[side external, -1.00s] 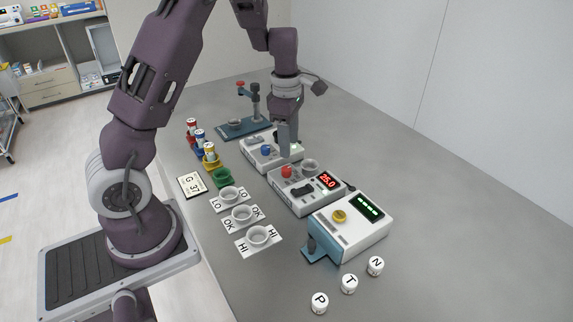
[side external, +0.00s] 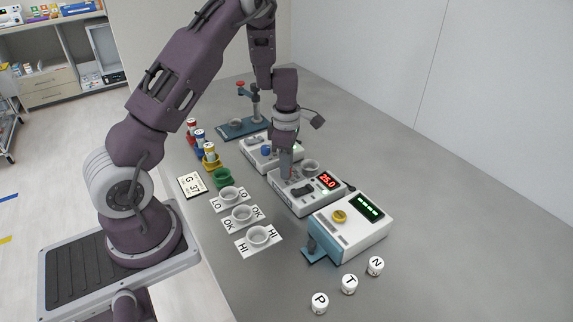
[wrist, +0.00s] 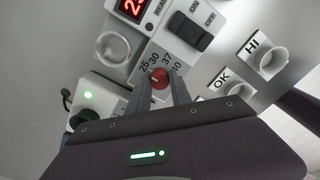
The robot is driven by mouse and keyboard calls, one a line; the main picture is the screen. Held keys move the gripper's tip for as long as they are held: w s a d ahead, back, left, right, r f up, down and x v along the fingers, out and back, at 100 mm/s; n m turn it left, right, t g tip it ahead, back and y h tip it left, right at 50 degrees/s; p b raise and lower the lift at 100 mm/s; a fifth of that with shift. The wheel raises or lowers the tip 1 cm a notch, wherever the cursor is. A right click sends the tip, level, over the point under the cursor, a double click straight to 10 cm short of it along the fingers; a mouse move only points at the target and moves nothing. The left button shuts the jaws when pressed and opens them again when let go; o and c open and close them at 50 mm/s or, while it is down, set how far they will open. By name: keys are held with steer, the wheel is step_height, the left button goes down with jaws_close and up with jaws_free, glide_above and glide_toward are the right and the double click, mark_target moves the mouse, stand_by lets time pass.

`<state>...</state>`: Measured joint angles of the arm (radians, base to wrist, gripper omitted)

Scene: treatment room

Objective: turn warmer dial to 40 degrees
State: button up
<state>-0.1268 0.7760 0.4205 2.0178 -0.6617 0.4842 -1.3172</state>
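The warmer (side external: 307,203) is a white box with a red display (side external: 327,181) reading 25.0. Its red dial (wrist: 159,78) shows in the wrist view, between the tips of my gripper fingers. Printed numbers 25, 30, 37 and a partly hidden one ring the dial. The dial's pointer is too small to read surely. My gripper (wrist: 161,84) is open, with one finger on each side of the dial; I see no clear grip. In the side view my gripper (side external: 287,173) points down at the dial and hides most of it.
A black ON/OFF switch (wrist: 183,38) and a clear round cup (wrist: 113,47) are close to the dial. A box with a yellow knob (side external: 339,216) stands in front, and one with a blue knob (side external: 266,151) behind. Labelled dishes (side external: 241,214) lie left.

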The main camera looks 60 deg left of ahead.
jaws_close()
steer(key=shift+m, duration=0.3)
steer(key=m, duration=1.3)
steer(key=shift+m, duration=0.3)
steer(key=m, duration=0.4)
steer(key=shift+m, duration=2.8)
